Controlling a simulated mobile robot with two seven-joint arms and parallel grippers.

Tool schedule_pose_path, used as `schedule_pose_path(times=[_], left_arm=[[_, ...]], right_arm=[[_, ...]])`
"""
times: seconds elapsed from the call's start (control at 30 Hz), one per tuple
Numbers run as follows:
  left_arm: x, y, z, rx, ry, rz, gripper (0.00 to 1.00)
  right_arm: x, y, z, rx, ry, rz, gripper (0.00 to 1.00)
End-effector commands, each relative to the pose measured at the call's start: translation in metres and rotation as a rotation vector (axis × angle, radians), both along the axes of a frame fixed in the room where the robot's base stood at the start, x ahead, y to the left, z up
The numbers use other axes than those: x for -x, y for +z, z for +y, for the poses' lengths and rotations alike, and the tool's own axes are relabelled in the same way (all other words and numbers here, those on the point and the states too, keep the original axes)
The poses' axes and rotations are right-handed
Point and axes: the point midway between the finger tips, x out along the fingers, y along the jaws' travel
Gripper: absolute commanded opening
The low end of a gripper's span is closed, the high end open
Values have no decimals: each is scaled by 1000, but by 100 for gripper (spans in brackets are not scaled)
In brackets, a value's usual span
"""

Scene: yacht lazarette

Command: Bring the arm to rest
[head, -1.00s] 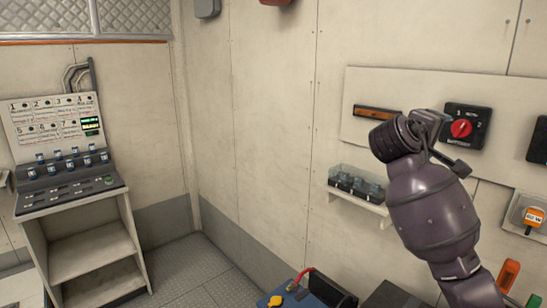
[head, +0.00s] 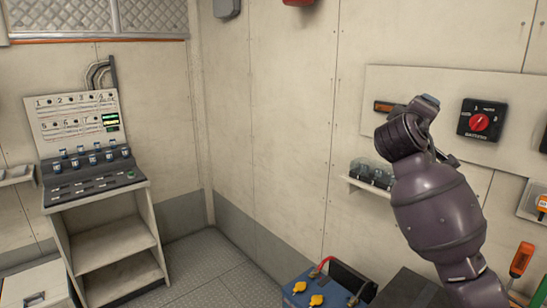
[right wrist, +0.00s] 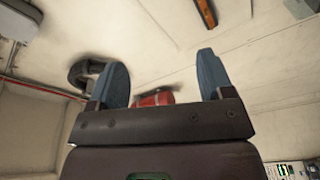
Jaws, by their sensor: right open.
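My right arm (head: 437,205) rises from the lower right of the head view, its wrist bent up at the top. In the head view the jaws are largely hidden behind the wrist. In the right wrist view my right gripper (right wrist: 160,78) has its two blue-grey fingers spread wide with nothing between them. A red cylinder (right wrist: 152,99) and a dark bent pipe (right wrist: 85,72) show beyond the fingers, apart from them. My left gripper is in neither view.
A wall panel carries a red rotary switch (head: 480,122). A small shelf with clear-covered parts (head: 370,174) is just left of my arm. A blue battery (head: 310,291) stands low in front. A labelled console (head: 85,165) stands at left. Bare floor lies between.

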Motion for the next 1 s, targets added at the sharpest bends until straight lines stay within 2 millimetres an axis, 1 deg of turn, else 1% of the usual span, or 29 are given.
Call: schedule_pose_path(times=[0.07, 0.13, 0.17, 0.27, 0.37, 0.43, 0.57, 0.6, 0.67, 0.7, 0.77, 0.8, 0.87, 0.9, 0.97, 1.0], left_arm=[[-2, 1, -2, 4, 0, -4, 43], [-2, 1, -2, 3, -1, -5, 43], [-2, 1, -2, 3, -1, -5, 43], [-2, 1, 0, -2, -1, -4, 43], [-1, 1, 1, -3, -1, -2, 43], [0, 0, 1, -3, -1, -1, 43], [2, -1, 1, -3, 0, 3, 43], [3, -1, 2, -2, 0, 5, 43], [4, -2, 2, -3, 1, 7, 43], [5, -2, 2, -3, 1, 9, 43], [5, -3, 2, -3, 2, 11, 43], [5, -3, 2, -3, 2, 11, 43], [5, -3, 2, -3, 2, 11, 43], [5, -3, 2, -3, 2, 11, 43], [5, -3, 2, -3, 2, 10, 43], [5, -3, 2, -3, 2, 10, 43]], right_arm=[[-5, 8, 16, -22, 99, -67, 74], [-10, 4, 28, -47, 188, -113, 74], [-11, -1, 34, -63, 227, -128, 74], [-14, -24, 50, -125, 358, -169, 74], [-13, -62, 64, -210, 484, -189, 74], [-8, -90, 71, -277, 559, -197, 74], [7, -149, 80, -415, 665, -195, 74], [14, -167, 82, -458, 689, -194, 74], [24, -194, 84, -523, 719, -189, 74], [32, -212, 84, -565, 733, -186, 74], [45, -238, 85, -628, 749, -177, 74], [55, -255, 84, -670, 756, -173, 74], [70, -280, 83, -727, 758, -163, 74], [80, -297, 82, -765, 757, -157, 74], [97, -321, 80, -819, 750, -145, 74], [109, -337, 79, -853, 741, -135, 74]])
